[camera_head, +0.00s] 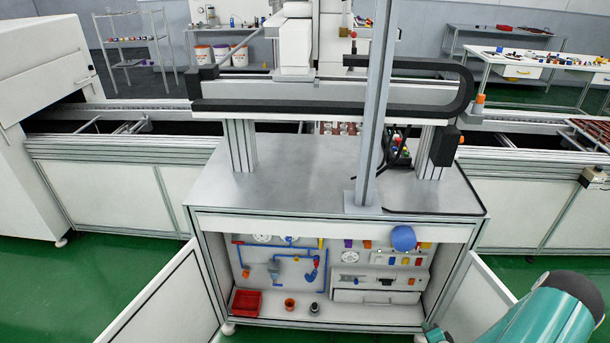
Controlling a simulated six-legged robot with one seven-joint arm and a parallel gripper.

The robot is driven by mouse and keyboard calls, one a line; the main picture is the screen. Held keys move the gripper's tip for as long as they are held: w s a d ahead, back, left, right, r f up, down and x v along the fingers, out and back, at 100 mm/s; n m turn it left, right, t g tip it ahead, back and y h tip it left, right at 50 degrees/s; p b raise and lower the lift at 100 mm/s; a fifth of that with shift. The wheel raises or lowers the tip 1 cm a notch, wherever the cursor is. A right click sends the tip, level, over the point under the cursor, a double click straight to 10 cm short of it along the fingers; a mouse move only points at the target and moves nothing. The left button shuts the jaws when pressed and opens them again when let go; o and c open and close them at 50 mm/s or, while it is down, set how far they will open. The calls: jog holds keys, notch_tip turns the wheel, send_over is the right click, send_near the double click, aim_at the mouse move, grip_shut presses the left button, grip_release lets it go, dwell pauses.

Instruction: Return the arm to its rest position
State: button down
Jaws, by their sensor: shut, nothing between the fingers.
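A teal and dark part of my arm shows at the lower right of the head view, in front of the cabinet's open right door. My gripper is not in the picture, so its fingers cannot be seen.
A cabinet (300,182) stands ahead with both doors open. Inside are a red tray (246,303), an orange cup (289,304) and a panel with blue pipes. A blue round thing (403,238) shows at its upper front. A grey post (376,100) rises from its top. Green floor lies clear at left.

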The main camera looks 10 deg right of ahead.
jog(key=w+d+r+n+g, duration=0.15)
jog(key=w+r+n, duration=0.3)
jog(key=r, duration=0.45)
jog(key=w+a+r+n+g+h, duration=0.1)
jog(key=w+a+r+n+g, duration=0.3)
jog(key=r, duration=0.8)
jog(key=w+a+r+n+t, duration=0.15)
jog(key=a+r, duration=0.45)
jog(key=r, duration=0.6)
jog(key=s+a+r+n+g, duration=0.1)
jog(key=s+a+r, duration=0.2)
jog(key=a+r, duration=0.4)
jog(key=s+a+r+n, duration=0.1)
jog(key=s+a+r, duration=0.3)
jog(key=a+r, duration=0.35)
jog(key=s+a+r+n+g+y, duration=0.1)
jog(key=s+a+r+n+y, duration=0.2)
jog(key=s+a, duration=0.8)
jog(key=shift+s+a+r+n, duration=0.3)
jog(key=shift+s+a+r, duration=0.1)
jog(key=shift+s+r, duration=0.6)
